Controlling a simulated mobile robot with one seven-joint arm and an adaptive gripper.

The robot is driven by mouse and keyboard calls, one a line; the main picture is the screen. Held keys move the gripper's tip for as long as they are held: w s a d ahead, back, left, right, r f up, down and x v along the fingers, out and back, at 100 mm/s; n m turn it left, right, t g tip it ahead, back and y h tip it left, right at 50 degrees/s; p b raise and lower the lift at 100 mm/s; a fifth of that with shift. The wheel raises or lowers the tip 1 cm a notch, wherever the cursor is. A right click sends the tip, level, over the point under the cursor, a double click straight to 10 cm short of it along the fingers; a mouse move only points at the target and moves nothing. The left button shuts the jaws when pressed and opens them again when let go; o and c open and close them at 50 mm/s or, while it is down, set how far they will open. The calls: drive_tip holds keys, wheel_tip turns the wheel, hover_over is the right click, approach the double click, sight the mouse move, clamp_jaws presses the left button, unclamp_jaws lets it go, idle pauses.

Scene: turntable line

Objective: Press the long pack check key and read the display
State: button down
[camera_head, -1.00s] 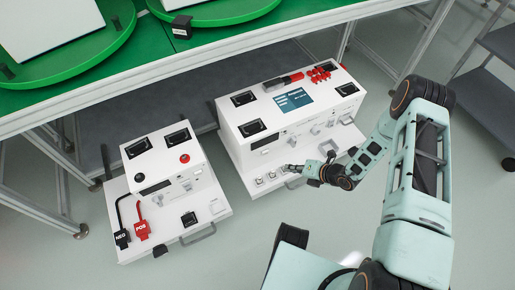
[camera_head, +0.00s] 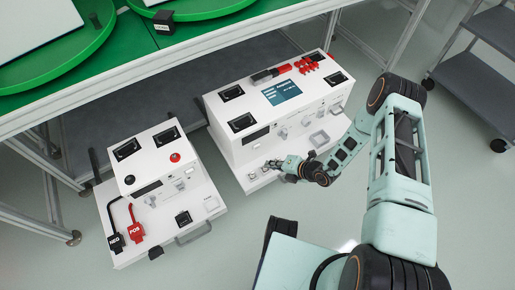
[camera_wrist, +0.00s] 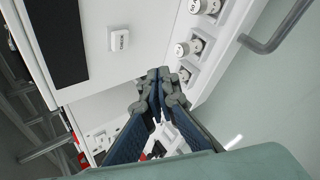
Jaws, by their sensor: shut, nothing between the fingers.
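The larger white tester (camera_head: 240,105) has a lit blue display (camera_head: 281,91) with small text I cannot read in the head view. My gripper (camera_head: 272,163) is shut and empty at the tester's front, close to a row of small keys on its lower ledge. In the wrist view my gripper's closed fingers (camera_wrist: 160,78) point at the tester, beside several round keys or knobs (camera_wrist: 188,48). A white labelled key (camera_wrist: 118,40) stands on the panel to their upper left. Its label is small and turned. I cannot tell whether the fingers touch anything.
A smaller white tester (camera_head: 155,165) with black and red NEG and POS clips (camera_head: 137,232) stands left. Green turntables (camera_head: 60,50) lie on the bench behind. A grey cart (camera_head: 485,65) stands at right. A metal handle (camera_wrist: 275,35) sticks out near my gripper.

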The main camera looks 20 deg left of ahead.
drive_tip(key=shift+w+a+b, duration=0.95)
drive_tip(key=shift+w+a, duration=0.9)
drive_tip(key=shift+a, duration=0.3)
drive_tip(key=shift+w+a, duration=0.25)
drive_tip(key=shift+a, duration=0.05)
drive_tip(key=shift+w+a+b, duration=0.35)
drive_tip(key=shift+a+b, duration=0.05)
drive_tip(key=shift+b, duration=0.1)
idle(0.7)
drive_tip(key=shift+s+d, duration=0.1)
drive_tip(key=shift+s+d+p, duration=0.35)
drive_tip(key=shift+s+d, duration=0.15)
drive_tip(key=shift+d, duration=0.1)
drive_tip(key=shift+s+d+p, duration=0.95)
drive_tip(key=shift+s+d, duration=0.7)
drive_tip(key=shift+d, duration=0.25)
